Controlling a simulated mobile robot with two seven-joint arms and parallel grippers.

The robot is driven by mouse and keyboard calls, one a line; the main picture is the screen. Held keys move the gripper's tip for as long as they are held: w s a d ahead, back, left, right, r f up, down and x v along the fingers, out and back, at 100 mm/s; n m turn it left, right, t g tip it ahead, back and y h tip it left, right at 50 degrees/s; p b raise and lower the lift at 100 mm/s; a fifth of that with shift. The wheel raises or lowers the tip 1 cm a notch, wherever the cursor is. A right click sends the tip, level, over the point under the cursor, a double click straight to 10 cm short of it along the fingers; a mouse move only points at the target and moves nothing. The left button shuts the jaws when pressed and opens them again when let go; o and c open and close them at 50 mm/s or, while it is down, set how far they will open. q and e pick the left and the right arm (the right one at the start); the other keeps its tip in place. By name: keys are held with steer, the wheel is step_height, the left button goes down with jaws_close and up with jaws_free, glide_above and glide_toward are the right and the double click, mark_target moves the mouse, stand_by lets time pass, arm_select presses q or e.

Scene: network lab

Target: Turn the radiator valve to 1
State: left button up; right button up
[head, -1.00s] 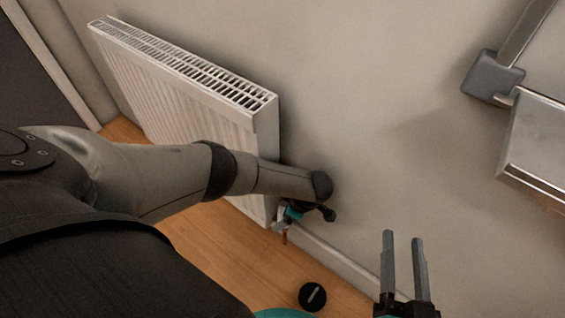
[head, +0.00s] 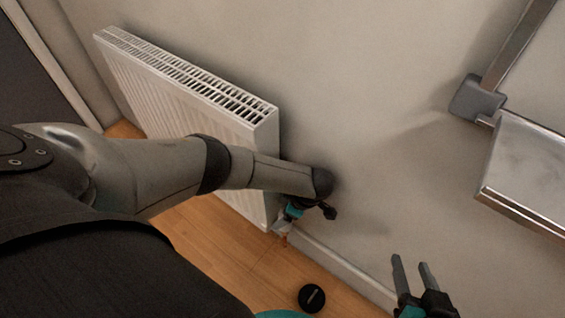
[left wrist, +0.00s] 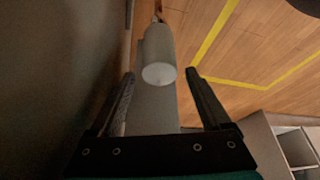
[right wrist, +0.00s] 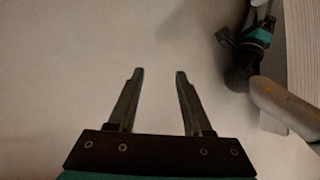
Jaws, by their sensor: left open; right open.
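The radiator valve shows in the left wrist view as a pale, upright-looking cylinder (left wrist: 158,62) with a rounded end. The fingers of my left gripper (left wrist: 160,78) are open, one on each side of it, with a visible gap on the right. I cannot tell whether the left finger touches it. No number on the valve is readable. In the head view my left gripper (head: 294,209) is at the radiator's lower near corner, and my forearm partly hides the valve area. My right gripper (head: 411,262) is open and empty, in front of the wall; it also shows in the right wrist view (right wrist: 159,75).
The white ribbed radiator (head: 190,75) stands along the wall behind my left arm. A metal panel (head: 525,165) with a grey bracket (head: 476,98) sticks out at right. Wooden floor (head: 225,245) lies below, with a yellow line (left wrist: 213,42) on it.

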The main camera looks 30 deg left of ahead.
arm_select(q)
step_height(320, 180, up, 2)
steer(key=shift+r+p, duration=0.2)
steer(key=shift+p, duration=0.55)
steer(key=shift+r+p, duration=0.6)
steer(key=shift+r, duration=0.35)
step_height(320, 180, up, 3)
steer(key=shift+f+p, duration=0.15)
steer(key=shift+p, duration=0.75)
arm_select(e)
steer(key=s+d+f+g+h, duration=0.1)
steer(key=s+d+g+h, duration=0.2)
steer(key=s+d+g, duration=0.3)
arm_select(q)
step_height(320, 180, up, 9)
steer(key=p, duration=0.4)
steer(key=shift+f+p, duration=0.15)
steer(key=shift+p, duration=0.15)
arm_select(e)
step_height(320, 180, down, 11)
steer(key=s+d+g, duration=0.1)
steer(key=g, duration=0.1)
steer(key=shift+s+d+r+h, duration=0.2)
steer(key=shift+s+d+h, duration=0.1)
steer(key=shift+s, duration=0.1)
